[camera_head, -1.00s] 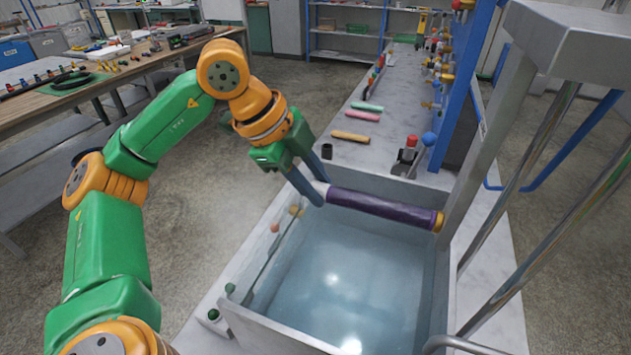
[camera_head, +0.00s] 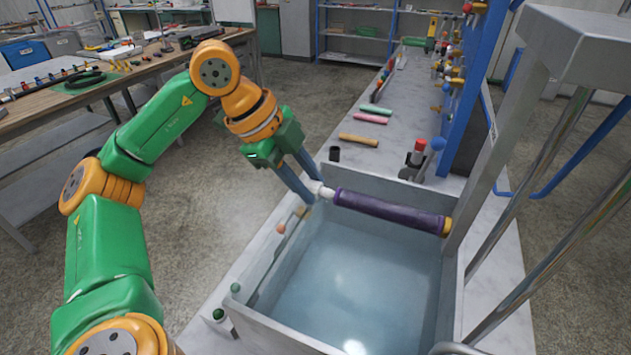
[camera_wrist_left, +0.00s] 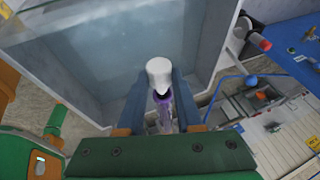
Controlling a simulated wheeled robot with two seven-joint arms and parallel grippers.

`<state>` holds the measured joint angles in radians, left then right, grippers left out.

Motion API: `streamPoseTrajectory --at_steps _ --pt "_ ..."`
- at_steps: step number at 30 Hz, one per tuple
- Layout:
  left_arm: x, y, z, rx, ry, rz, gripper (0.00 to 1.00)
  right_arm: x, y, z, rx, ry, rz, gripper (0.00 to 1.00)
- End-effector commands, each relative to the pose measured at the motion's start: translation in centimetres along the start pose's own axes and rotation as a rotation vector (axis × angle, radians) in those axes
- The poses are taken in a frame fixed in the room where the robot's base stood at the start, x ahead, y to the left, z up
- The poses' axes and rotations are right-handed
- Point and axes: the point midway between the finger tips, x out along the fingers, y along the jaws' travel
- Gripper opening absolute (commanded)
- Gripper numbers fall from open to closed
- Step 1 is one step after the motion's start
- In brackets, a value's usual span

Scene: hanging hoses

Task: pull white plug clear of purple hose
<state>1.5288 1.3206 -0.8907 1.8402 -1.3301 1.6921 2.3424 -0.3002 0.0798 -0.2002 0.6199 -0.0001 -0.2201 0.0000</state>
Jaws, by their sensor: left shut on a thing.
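The purple hose (camera_head: 390,212) lies across the top of the water tank, with an orange-brown fitting (camera_head: 446,227) at its right end. The white plug (camera_head: 326,192) is at the hose's left end, in line with it. They look touching or very close; I cannot tell whether the plug's tip is still inside. My left gripper (camera_head: 318,192) is shut on the white plug. The left wrist view shows the plug (camera_wrist_left: 158,72) between the blue fingers, with a purple part (camera_wrist_left: 163,106) beside it. My right gripper is not in view.
The grey tank (camera_head: 288,333) holds water below the hose. A post (camera_head: 490,160) stands at the right. A valve with red and blue knobs (camera_head: 420,160) stands near the tank's back.

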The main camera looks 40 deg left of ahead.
Motion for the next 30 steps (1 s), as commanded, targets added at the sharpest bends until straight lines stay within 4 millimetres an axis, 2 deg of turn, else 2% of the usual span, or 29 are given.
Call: streamPoseTrajectory --at_steps 13,24,30 --pt "-1.0 0.0 2.3 -0.003 -0.001 0.000 0.00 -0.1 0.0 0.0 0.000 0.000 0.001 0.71" --pt "-1.1 0.0 2.6 0.001 0.000 -0.001 0.00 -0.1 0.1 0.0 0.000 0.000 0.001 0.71" --pt "-2.5 -0.4 3.0 -0.003 -0.001 0.000 0.00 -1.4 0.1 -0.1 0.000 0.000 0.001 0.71"
